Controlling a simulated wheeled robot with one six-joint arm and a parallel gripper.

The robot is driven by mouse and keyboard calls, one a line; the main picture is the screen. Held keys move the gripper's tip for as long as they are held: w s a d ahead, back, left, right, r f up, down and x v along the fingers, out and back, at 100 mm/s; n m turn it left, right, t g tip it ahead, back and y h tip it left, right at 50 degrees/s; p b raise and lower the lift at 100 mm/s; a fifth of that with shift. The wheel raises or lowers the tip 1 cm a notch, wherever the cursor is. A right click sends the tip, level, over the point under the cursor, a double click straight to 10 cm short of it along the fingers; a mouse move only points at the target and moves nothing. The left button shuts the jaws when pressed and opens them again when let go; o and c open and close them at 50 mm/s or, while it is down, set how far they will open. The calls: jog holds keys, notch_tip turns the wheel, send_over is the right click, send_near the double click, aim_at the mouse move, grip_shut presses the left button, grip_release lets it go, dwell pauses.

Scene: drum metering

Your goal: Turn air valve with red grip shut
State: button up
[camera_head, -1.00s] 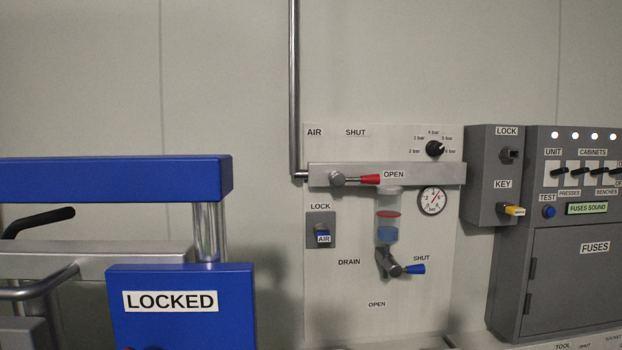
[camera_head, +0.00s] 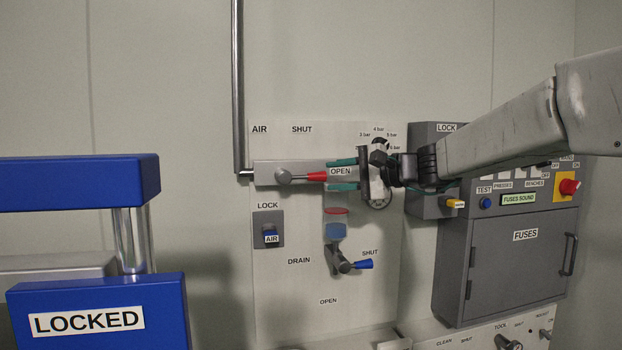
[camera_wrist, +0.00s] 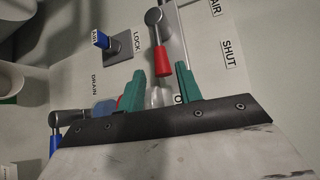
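The air valve's short lever with the red grip (camera_head: 317,176) lies level on the grey bar, pointing right toward the OPEN label (camera_head: 340,171). Its pivot (camera_head: 284,177) is at the left, and the SHUT label (camera_head: 302,129) is above. My gripper (camera_head: 337,175) is open, with green fingers pointing left at the end of the red grip, one higher and one lower. In the wrist view the red grip (camera_wrist: 162,60) stands ahead, in line with the gap between the fingers. I cannot tell whether the fingers touch it.
The drain valve with a blue grip (camera_head: 363,264) is below. The AIR lock (camera_head: 268,232) is lower left. My wrist partly hides the gauge and pressure knob (camera_head: 381,146). The LOCK/KEY box (camera_head: 422,205) and fuses cabinet (camera_head: 515,262) stand right. Blue LOCKED equipment (camera_head: 95,310) is at left.

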aim_at(320, 177)
jog(key=x, duration=0.7)
jog(key=shift+w+a, duration=0.25)
jog(key=shift+w, duration=0.05)
